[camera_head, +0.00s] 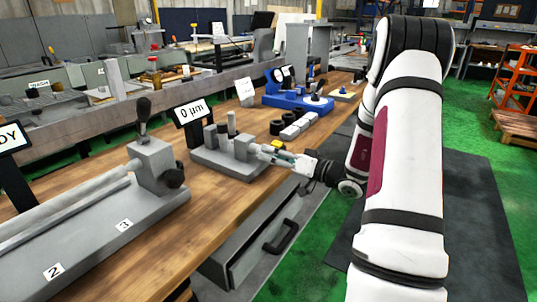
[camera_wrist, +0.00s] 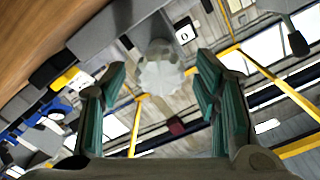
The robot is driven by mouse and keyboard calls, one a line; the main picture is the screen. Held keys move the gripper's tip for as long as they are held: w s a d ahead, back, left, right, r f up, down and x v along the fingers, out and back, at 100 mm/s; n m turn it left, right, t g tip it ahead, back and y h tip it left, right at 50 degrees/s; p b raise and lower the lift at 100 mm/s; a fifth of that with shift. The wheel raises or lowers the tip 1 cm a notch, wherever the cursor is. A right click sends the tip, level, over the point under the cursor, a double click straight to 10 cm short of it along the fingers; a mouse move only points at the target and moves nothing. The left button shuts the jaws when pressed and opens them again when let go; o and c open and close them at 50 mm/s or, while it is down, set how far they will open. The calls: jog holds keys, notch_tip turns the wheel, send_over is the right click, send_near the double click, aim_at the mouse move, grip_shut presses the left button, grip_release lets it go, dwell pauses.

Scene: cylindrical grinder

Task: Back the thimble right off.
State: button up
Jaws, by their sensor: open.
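The thimble is a pale grey knob with a scalloped edge, seen end-on in the wrist view (camera_wrist: 160,76). In the head view its small grey barrel (camera_head: 264,150) sticks out from the right side of a grey bench fixture (camera_head: 222,166). My gripper (camera_head: 280,155) is at the thimble's outer end. In the wrist view my gripper (camera_wrist: 160,95) is open, its two green-padded fingers on either side of the thimble with a gap on both sides. Contact is not visible. A display (camera_head: 192,111) behind the fixture reads 0 µm.
A long grey bed (camera_head: 90,225) with a clamp lever stands to the left on the wooden bench (camera_head: 195,215). A blue instrument (camera_head: 295,98), dark cylinders and grey blocks (camera_head: 297,123) lie beyond the fixture. A drawer handle (camera_head: 281,236) juts from the bench front below my gripper.

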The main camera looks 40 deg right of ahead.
jog(key=v, duration=0.9)
jog(key=shift+s, duration=0.35)
jog(key=shift+d, duration=0.1)
